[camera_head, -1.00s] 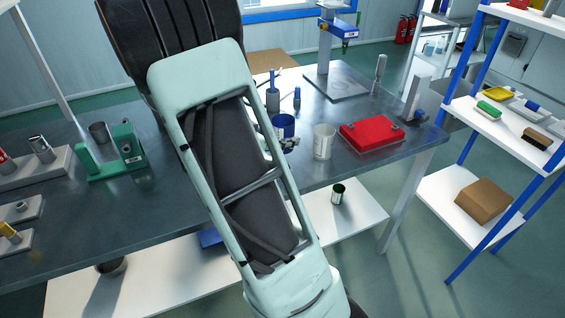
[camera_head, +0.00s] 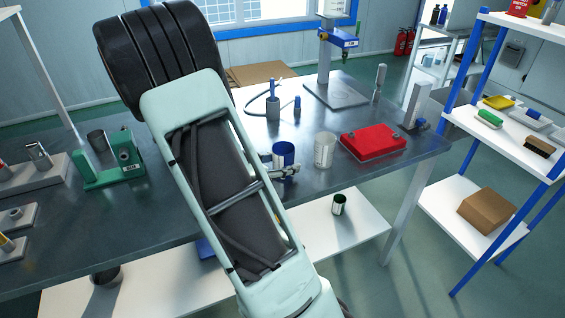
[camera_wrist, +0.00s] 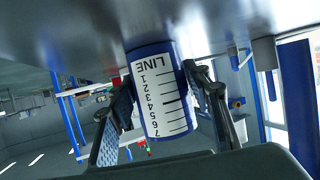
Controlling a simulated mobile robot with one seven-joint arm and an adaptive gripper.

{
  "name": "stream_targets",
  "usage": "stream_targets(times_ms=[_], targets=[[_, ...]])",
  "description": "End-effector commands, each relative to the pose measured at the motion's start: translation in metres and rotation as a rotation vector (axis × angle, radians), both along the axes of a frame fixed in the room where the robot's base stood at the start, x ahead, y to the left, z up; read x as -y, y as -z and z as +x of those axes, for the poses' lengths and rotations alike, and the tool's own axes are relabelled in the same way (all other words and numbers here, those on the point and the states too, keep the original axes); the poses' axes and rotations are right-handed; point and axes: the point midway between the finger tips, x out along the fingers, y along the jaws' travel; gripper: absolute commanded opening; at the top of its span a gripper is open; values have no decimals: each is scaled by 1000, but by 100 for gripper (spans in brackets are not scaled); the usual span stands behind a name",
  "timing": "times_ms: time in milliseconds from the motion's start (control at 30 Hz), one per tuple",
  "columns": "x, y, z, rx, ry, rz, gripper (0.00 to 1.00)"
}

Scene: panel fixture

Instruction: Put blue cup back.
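The blue cup (camera_head: 284,153) is upright over the dark workbench, left of the pale cup (camera_head: 324,150). In the wrist view the blue cup (camera_wrist: 160,95) shows a white label with the word LINE, numbers and black marks. My gripper (camera_wrist: 160,85) has one finger on each side of the cup and is shut on it. In the head view my gripper (camera_head: 278,170) shows by the cup's lower part, partly hidden behind my arm. The cup's end is close to the bench top; I cannot tell whether it touches.
A red case (camera_head: 373,141) lies right of the pale cup. Behind stand blue-topped items (camera_head: 297,105) and a stand with a grey base plate (camera_head: 336,90). A green device (camera_head: 110,165) is at the left. A dark can (camera_head: 339,204) stands on the lower shelf.

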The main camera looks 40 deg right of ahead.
Motion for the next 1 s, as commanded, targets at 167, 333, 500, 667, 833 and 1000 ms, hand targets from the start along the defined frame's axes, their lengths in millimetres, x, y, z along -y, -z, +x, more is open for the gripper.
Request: stream_targets(times_ms=[167, 333, 500, 667, 833, 1000], targets=[[0, 0, 0, 0, 0, 0, 56], [0, -1, 0, 1, 0, 0, 56], [-11, -10, 0, 2, -3, 2, 56], [-40, -23, -5, 2, -5, 1, 56], [-74, -37, -10, 3, -4, 1, 56], [-98, -47, -14, 2, -2, 0, 56]])
